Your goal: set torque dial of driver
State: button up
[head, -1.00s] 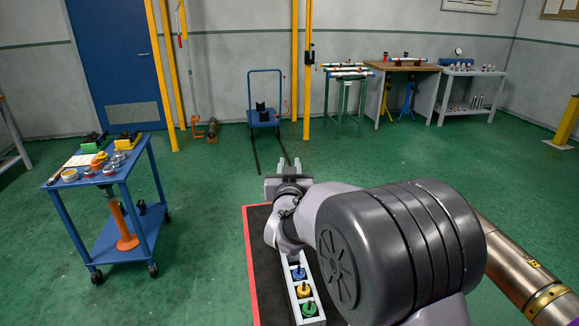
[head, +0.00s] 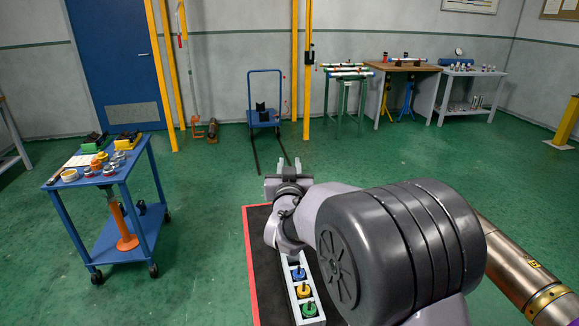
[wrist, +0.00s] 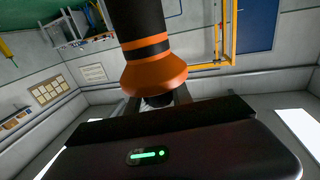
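My gripper (head: 285,170) is in the middle of the head view, fingers pointing away from me over the dark mat. In the wrist view, an orange-and-black driver (wrist: 152,65) stands out between the two fingers (wrist: 157,104). It has a black barrel with an orange band and a flared orange collar; its narrow dark end is between the fingers. The head view hides the driver behind my gripper and arm. No dial marks can be read.
A blue cart (head: 75,225) at the left carries small parts and two black-topped boxes; an orange post stands on its lower shelf. A white tray (head: 292,312) holds blue, yellow and green knobs beside my arm. Benches stand at the back right. The green floor between is open.

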jog(key=o, duration=0.4)
jog(key=shift+s, duration=0.1)
jog(key=s, duration=0.5)
jog(key=s+p, duration=0.1)
jog(key=s, duration=0.5)
jog(key=s+d+p, duration=0.1)
jog(key=s, duration=0.5)
jog(key=shift+s+d, duration=0.1)
